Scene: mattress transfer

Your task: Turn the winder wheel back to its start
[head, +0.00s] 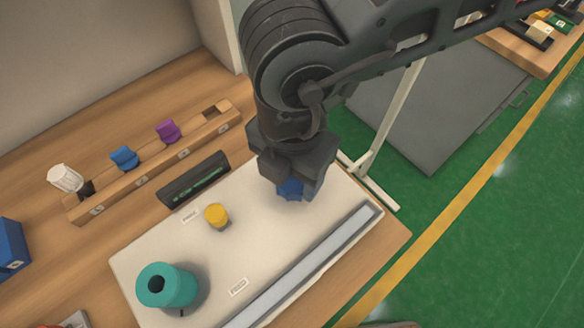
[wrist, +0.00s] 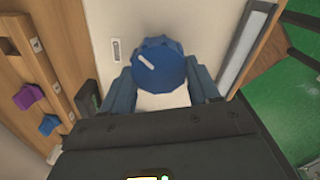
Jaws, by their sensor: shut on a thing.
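The winder wheel is a round blue knob with a lobed edge and a short white mark on top. It stands on the pale board (head: 160,246). In the wrist view the wheel (wrist: 160,72) lies between the two fingers of my gripper (wrist: 163,88), its white mark toward the upper left. My gripper is shut on it. In the head view my gripper (head: 290,182) comes down over the board's far right end and hides most of the wheel (head: 291,190).
A teal spool (head: 167,287) and a small yellow knob (head: 216,215) stand on the board. A grey metal strip (head: 305,265) runs along its near edge. A dark display (head: 194,180) and a wooden rack (head: 150,168) with white, blue and purple pieces lie behind.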

